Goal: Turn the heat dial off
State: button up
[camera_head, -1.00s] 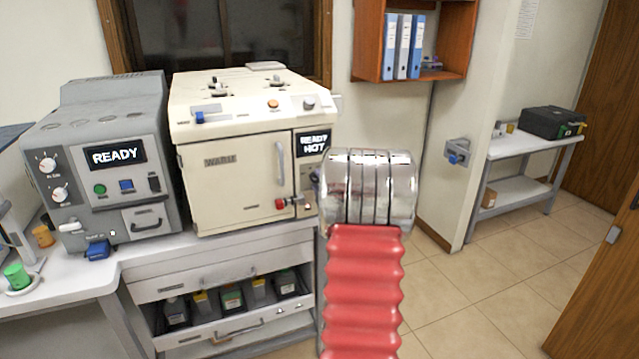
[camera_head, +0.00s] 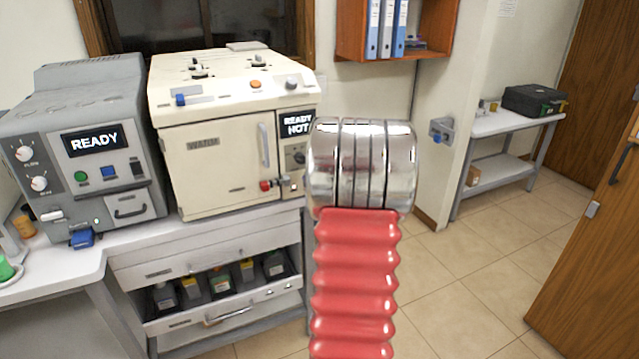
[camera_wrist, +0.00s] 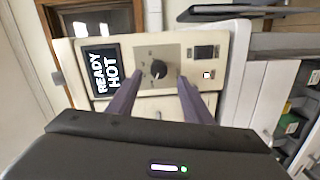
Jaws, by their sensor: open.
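The heat dial (camera_wrist: 158,69) is a black knob on a grey plate of the cream machine's control panel, ahead of my gripper in the wrist view. It also shows partly in the head view (camera_head: 299,158), beside my arm. My gripper (camera_wrist: 152,92) is open, its two dark fingers to either side of the dial's line, apart from it and empty. The display (camera_wrist: 104,70) next to the dial reads READY HOT. The cream machine (camera_head: 215,160) stands on the bench. In the head view my arm hides the gripper.
A grey machine (camera_head: 95,145) with a READY display stands left of the cream one. Below is an open drawer (camera_head: 222,305) with several bottles. A red-knobbed valve (camera_head: 266,185) sticks out at the cream machine's front. Tiled floor (camera_head: 470,285) is clear to the right.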

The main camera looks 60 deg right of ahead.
jog(key=v, duration=0.8)
jog(key=shift+s, duration=0.1)
dwell(0.4)
jog(key=s+d+f+m+g, duration=0.1)
jog(key=s+f+m+g, duration=0.55)
jog(key=f, duration=0.35)
jog(key=s+a+f+m+g+y, duration=0.2)
jog(key=a+m+g, duration=0.1)
jog(key=a+m, duration=0.25)
jog(key=a+r+n+y, duration=0.1)
jog(key=a+r, duration=0.3)
jog(key=a, duration=1.1)
jog(key=s+a+r+n+y, duration=0.1)
jog(key=a+r+y, duration=0.3)
jog(key=a, duration=1.2)
jog(key=a+r+n+y, duration=0.1)
jog(key=a+r, duration=0.4)
jog(key=a, duration=1.1)
jog(key=shift+s+t+y, duration=0.35)
jog(key=shift+s+y, duration=0.05)
jog(key=shift+y, duration=0.5)
